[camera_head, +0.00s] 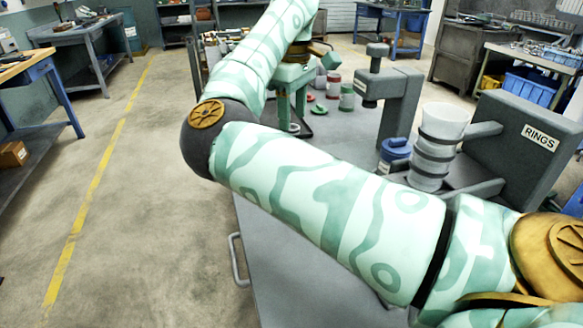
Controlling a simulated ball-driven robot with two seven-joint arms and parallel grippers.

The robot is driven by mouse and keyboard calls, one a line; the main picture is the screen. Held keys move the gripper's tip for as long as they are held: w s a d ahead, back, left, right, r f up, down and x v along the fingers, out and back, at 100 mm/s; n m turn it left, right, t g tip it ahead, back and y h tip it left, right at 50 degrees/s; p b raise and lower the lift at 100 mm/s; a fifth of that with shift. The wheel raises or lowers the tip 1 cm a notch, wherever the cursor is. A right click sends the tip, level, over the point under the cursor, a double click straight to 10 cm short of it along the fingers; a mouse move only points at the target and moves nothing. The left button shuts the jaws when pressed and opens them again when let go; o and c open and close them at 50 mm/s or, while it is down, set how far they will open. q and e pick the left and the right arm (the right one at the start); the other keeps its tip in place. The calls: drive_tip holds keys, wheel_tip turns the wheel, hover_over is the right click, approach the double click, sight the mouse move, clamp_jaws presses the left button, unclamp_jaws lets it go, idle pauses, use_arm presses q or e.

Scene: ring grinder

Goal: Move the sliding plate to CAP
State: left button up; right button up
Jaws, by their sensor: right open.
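My right arm fills the middle of the head view, its elbow at the left and its forearm rising to the top. I cannot make out the sliding plate or a CAP marking. My left gripper is out of view.
A grey block with a RINGS sign (540,137) stands at the right. The left floor is clear.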

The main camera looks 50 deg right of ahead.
wheel_tip(320, 180, down, 13)
drive_tip(key=b, duration=0.5)
drive_tip(key=shift+r, duration=0.1)
wheel_tip(320, 180, down, 2)
drive_tip(key=shift+b, duration=0.45)
drive_tip(key=shift+f, duration=0.25)
drive_tip(key=shift+s, duration=0.1)
drive_tip(key=shift+c, duration=0.3)
drive_tip(key=c, duration=1)
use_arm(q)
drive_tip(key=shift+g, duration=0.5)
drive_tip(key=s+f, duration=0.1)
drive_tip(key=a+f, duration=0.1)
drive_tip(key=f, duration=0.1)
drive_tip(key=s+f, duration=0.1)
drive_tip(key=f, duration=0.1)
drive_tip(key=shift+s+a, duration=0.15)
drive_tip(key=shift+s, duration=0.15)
use_arm(e)
drive_tip(key=shift+d, duration=0.1)
clamp_jaws()
